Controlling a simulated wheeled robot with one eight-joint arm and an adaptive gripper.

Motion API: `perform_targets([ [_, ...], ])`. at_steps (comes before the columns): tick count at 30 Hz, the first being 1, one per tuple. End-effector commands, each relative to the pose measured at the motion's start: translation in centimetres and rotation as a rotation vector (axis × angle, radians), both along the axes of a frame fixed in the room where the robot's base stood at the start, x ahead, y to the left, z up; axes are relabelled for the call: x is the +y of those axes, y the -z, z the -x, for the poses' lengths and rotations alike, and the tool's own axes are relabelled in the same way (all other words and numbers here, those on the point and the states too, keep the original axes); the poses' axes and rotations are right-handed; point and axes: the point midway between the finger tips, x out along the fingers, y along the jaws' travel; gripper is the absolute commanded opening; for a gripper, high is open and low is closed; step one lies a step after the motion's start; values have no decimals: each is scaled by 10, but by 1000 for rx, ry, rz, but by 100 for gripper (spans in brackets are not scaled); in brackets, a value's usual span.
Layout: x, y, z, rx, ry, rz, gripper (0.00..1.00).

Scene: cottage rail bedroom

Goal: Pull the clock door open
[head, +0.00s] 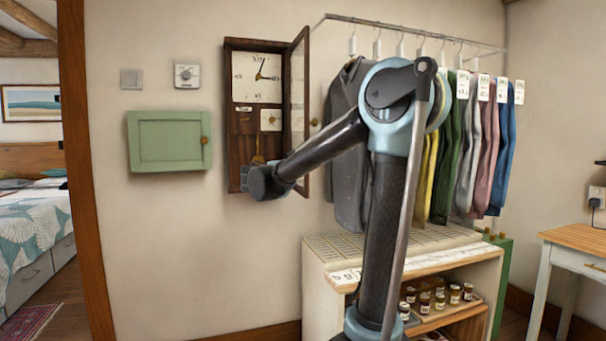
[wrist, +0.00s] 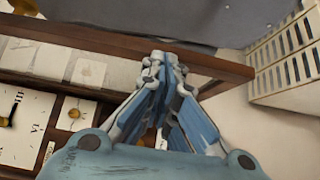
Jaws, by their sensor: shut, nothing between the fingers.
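The wall clock (head: 240,140) is a tall dark-wood case with a white main dial (head: 257,78) and a smaller dial below it. Its glazed, dark-framed clock door (head: 302,110) stands open, swung out on the case's right side. A small brass knob (head: 313,122) shows at the door's outer edge. In the wrist view, my gripper (wrist: 165,62) is shut and empty; its fingertips overlap a brown wooden bar (wrist: 90,38), likely the door frame. I cannot tell whether they touch it. In the head view my wrist covers the lower clock, and the fingers are hidden.
A clothes rail with hanging garments (head: 345,110) stands close to the right of the door. A low shelf unit (head: 315,262) with jars is below. A green wall cabinet (head: 168,141) hangs left of the clock. The wall below the clock is bare.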

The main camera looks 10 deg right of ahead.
Motion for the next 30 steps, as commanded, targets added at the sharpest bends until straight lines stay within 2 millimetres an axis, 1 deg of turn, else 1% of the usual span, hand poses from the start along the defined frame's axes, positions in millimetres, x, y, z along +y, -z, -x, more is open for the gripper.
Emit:
perform_targets([
  [3,4,0,2,0,-13,0,0],
  [14,5,0,2,0,-16,0,0],
  [19,10,0,2,0,-16,0,0],
  [26,33,1,5,1,-4,-1,0],
  [30,45,1,25,1,-4,-1,0],
])
